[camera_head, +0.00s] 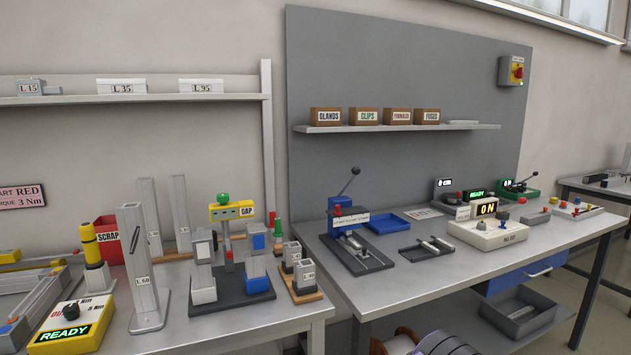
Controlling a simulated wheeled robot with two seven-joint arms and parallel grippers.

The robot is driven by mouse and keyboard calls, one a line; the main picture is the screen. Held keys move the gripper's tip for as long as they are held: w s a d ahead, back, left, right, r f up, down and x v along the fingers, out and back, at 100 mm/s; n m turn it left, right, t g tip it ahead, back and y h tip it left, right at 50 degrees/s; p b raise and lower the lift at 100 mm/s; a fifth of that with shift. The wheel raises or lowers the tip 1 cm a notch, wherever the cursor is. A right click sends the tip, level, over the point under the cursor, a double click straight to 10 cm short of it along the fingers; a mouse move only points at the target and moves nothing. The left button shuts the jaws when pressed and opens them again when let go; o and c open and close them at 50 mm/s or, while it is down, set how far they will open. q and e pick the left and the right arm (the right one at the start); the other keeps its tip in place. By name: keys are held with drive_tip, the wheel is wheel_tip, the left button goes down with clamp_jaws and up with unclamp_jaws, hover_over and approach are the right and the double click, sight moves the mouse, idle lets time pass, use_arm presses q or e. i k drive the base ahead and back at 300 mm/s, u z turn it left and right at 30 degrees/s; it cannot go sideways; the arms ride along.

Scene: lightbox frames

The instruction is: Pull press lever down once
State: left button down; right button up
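A blue press (347,220) with a dark base plate stands on the left part of the right-hand bench. Its press lever (348,183) is a thin dark rod with a black ball end, slanting up and to the right from the press body. A white label is on the front of the press. A smaller green device (519,189) at the back right of the same bench also has a dark lever, slanting up and right. Neither my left gripper nor my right gripper is in view.
The right bench (405,290) also holds a blue tray (386,223), a dark fixture (427,249) and a white box reading "ON" (487,232). The left bench (200,328) carries a yellow "GAP" fixture (231,211) and several profiles. Bench space in front of the press is bare.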

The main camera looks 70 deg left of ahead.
sight(356, 171)
drive_tip(key=u, duration=1.85)
